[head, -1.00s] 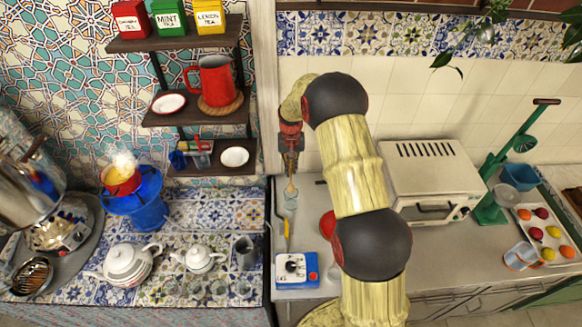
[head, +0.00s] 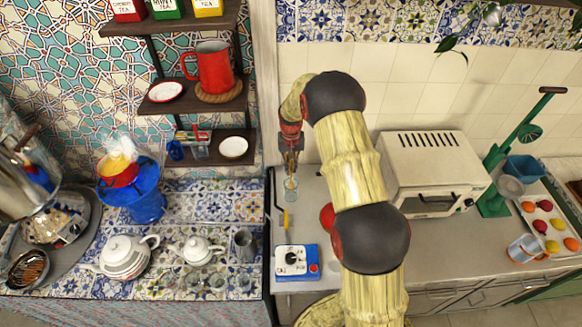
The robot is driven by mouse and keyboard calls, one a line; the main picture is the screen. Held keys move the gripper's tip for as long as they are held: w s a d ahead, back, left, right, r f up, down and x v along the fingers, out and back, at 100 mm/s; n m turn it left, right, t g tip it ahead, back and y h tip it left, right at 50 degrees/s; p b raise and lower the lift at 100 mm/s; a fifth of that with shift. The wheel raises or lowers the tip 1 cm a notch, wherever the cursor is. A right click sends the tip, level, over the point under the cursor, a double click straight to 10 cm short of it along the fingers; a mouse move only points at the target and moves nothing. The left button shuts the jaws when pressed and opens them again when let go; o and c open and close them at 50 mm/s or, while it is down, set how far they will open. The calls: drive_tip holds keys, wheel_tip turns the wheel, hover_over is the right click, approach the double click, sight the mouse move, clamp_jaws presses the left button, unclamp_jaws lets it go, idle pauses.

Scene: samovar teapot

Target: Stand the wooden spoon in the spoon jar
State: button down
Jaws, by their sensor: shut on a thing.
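My gripper (head: 291,158) hangs fingers down over the left end of the grey counter and is shut on the wooden spoon (head: 291,176). Only a short lower part of the spoon shows below the fingers. It points down, roughly upright. A small clear glass jar (head: 291,194), which looks like the spoon jar, stands on the counter straight below my gripper. The spoon's lower end overlaps the jar's mouth in the head view. I cannot tell whether it is inside or just above the rim.
A yellow-handled tool (head: 285,219) lies near the jar. A blue and white scale-like box (head: 296,262) stands nearer me. A red round thing (head: 327,217) and a white toaster oven (head: 432,170) are to the right. The wooden shelf (head: 215,160) is close on the left.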

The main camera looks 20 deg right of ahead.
drive_tip(key=c, duration=1.8)
unclamp_jaws()
drive_tip(key=shift+c, duration=0.2)
wheel_tip(320, 180, up, 12)
